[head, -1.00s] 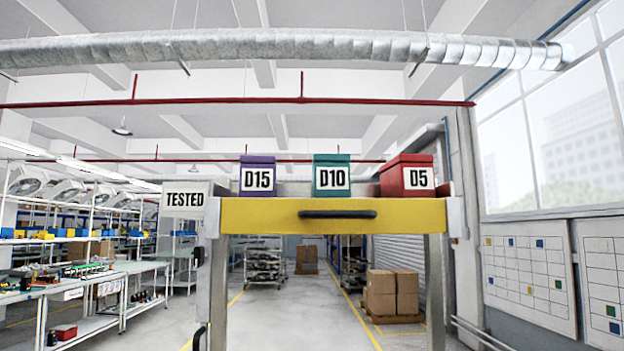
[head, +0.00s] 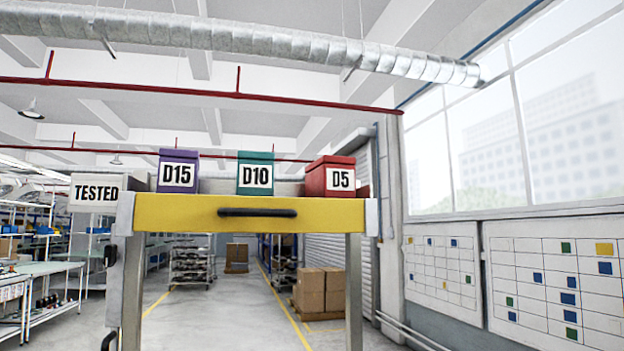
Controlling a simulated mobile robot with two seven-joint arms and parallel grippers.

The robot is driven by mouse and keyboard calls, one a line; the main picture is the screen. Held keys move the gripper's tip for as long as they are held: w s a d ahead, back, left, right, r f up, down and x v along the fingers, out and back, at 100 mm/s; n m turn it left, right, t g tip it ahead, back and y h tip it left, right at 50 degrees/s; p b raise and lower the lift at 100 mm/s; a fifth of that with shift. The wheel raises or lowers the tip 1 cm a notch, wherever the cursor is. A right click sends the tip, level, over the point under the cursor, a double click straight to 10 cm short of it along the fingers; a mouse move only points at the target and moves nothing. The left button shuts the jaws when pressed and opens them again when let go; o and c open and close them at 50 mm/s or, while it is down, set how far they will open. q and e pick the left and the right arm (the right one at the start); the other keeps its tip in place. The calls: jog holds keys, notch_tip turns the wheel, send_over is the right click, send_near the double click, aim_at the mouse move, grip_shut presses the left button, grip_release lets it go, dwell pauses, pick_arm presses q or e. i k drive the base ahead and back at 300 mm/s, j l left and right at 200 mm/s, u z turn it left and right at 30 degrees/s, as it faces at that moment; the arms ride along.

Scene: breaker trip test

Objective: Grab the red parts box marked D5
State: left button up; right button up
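The red parts box marked D5 (head: 330,174) sits upright at the right end of a raised shelf with a yellow front (head: 190,213). Its white label faces me. The teal box marked D10 (head: 256,174) stands left of it, with a gap between. Neither of my grippers shows in the head view.
A dark handle (head: 257,212) is on the yellow front. Metal posts (head: 354,290) hold the shelf up. Cardboard boxes (head: 311,290) stand on the floor behind. Wall charts (head: 555,285) are at the right.

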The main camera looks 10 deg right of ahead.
aim_at(330, 177)
jog(key=j+z, duration=0.1)
jog(key=j, duration=1.45)
